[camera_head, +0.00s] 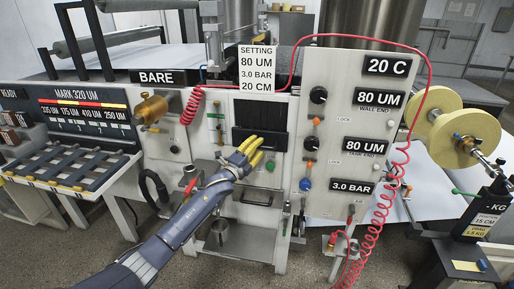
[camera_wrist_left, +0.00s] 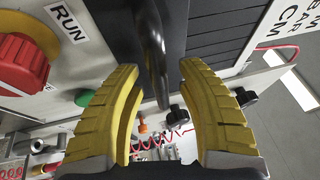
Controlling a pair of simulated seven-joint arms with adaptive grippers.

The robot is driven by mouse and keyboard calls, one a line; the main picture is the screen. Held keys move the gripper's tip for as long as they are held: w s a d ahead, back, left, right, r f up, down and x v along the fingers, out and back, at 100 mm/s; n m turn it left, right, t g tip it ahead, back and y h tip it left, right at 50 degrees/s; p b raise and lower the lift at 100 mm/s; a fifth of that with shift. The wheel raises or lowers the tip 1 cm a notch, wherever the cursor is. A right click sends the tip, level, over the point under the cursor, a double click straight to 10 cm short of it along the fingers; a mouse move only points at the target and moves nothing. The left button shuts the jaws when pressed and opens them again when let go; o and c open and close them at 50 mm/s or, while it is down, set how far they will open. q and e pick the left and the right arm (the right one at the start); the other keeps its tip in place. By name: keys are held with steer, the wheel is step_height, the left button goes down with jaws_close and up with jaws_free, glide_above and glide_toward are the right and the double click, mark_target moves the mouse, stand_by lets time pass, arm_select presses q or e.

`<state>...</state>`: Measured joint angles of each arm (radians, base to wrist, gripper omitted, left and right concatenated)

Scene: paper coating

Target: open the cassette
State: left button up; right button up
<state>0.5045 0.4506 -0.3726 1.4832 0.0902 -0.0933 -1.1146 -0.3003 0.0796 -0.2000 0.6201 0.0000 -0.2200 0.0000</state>
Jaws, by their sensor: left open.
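The cassette (camera_head: 262,112) shows as a black slatted front in the middle of the machine in the head view. My left gripper (camera_head: 250,147) reaches up from the lower left and stands in front of its lower part. In the left wrist view, my left gripper (camera_wrist_left: 160,75) has its two yellow fingers spread apart. A dark curved handle (camera_wrist_left: 153,45) appears between the fingertips, with no finger clearly closed on it. The dark slatted front (camera_wrist_left: 222,30) is beyond, at upper right. My gripper hides part of the cassette's lower front in the head view. My right gripper is not in view.
A red knob (camera_wrist_left: 22,62) beside a RUN label is left of the fingers in the left wrist view. The panel with black knobs (camera_head: 318,95) stands right of the cassette. A coiled red hose (camera_head: 380,215) hangs at right. A lower drawer handle (camera_head: 257,199) sits below.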

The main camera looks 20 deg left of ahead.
arm_select(q)
jaws_close()
stand_by(0.3)
steer(key=shift+s, duration=0.1)
